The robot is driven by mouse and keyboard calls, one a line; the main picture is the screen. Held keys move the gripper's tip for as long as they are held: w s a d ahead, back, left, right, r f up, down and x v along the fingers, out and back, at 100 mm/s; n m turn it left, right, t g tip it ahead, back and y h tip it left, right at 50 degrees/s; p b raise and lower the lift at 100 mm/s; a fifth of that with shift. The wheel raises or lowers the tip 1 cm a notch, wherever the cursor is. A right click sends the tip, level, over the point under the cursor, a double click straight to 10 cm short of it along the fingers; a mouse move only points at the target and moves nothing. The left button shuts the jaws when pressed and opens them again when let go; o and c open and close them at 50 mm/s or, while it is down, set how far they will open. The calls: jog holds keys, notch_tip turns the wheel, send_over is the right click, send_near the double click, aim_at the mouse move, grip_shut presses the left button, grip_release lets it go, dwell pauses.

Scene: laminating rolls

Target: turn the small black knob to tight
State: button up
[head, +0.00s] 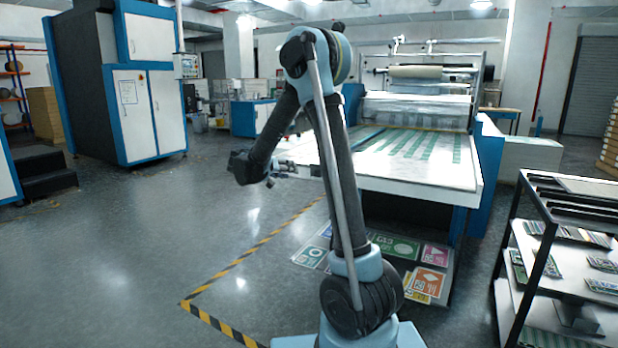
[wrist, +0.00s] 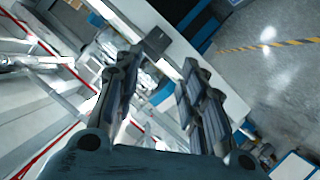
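The laminating machine (head: 420,160) stands behind my arm in the head view, with a pale roll (head: 418,72) across its upper part. I cannot make out the small black knob for certain in the head view. In the wrist view a small dark block (wrist: 157,40) shows beyond my fingertips at the edge of a white panel; I cannot tell whether it is the knob. My gripper (wrist: 158,80) is open, its two dark fingers apart with nothing held between them.
Coloured printed sheets (head: 405,250) lie low by the machine's front. A black-framed rack (head: 545,255) with prints stands at right. A blue and white cabinet (head: 145,110) stands at left. Yellow-black floor tape (head: 245,258) runs in front; the grey floor at left is clear.

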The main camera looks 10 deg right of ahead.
aim_at(312, 174)
jog(key=x, duration=1.4)
jog(key=shift+w+d+f, duration=0.15)
jog(key=shift+d+f, duration=0.05)
jog(key=shift+d, duration=0.05)
grip_shut()
